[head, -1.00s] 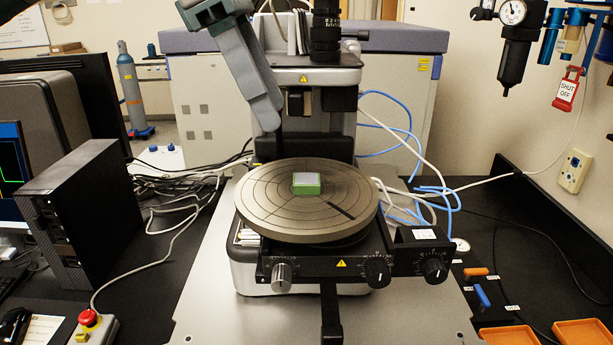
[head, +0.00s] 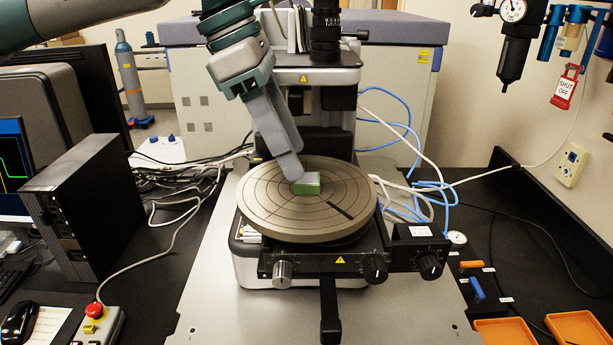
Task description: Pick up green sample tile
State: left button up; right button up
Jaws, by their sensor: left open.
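The green sample tile (head: 307,188) is a small block with green sides and a pale grey top. It lies near the middle of the round stage (head: 272,217) of the profiler in the head view. My left gripper (head: 295,176) comes down from the upper left, tilted, with its fingertips at the tile's back left. It is open. The fingers overlap in this view and cover part of the tile's left edge, so I cannot tell whether they touch it or straddle it. My right gripper is not in view.
The profiler's column and optics (head: 325,45) stand right behind the stage. Control knobs (head: 375,268) line its front. A black computer tower (head: 85,210) stands at the left, with a red stop button (head: 95,311) before it. Orange trays (head: 578,328) lie at the front right.

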aim_at(307, 183)
pick_arm(q)
jog(key=shift+p+x, duration=0.7)
jog(key=shift+x, duration=1.15)
jog(key=shift+c, duration=0.4)
jog(key=c, duration=1.1)
